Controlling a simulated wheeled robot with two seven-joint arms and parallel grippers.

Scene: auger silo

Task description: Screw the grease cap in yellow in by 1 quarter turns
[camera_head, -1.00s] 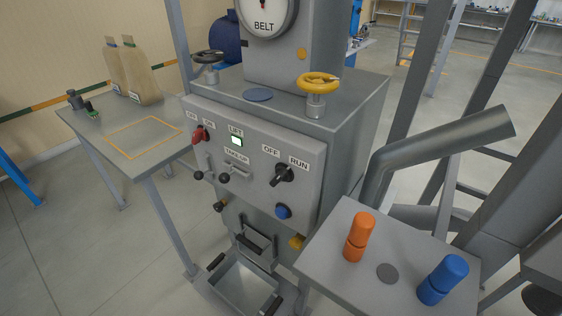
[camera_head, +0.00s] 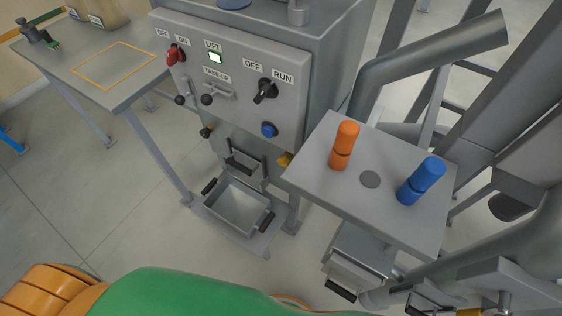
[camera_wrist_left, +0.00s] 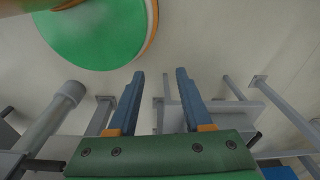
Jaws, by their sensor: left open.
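A small yellow knob-like part (camera_head: 285,159) sticks out low on the right of the grey machine cabinet in the head view, partly hidden by the side table. Another yellow piece (camera_head: 468,312) shows at the bottom right edge, cut off by the frame. I cannot tell which of them is the grease cap. My left gripper (camera_wrist_left: 158,88) is open and empty in the left wrist view, its two blue-grey fingers apart over floor and grey metal frame parts. No yellow cap shows between them. In the head view only green and orange arm parts of mine show. My right gripper is not in view.
The side table (camera_head: 322,190) holds an orange cylinder (camera_head: 344,145) and a blue cylinder (camera_head: 420,181). A grey tray (camera_head: 237,205) sits below the control panel (camera_head: 235,75). A slanted pipe (camera_head: 430,50) and frame posts crowd the right.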

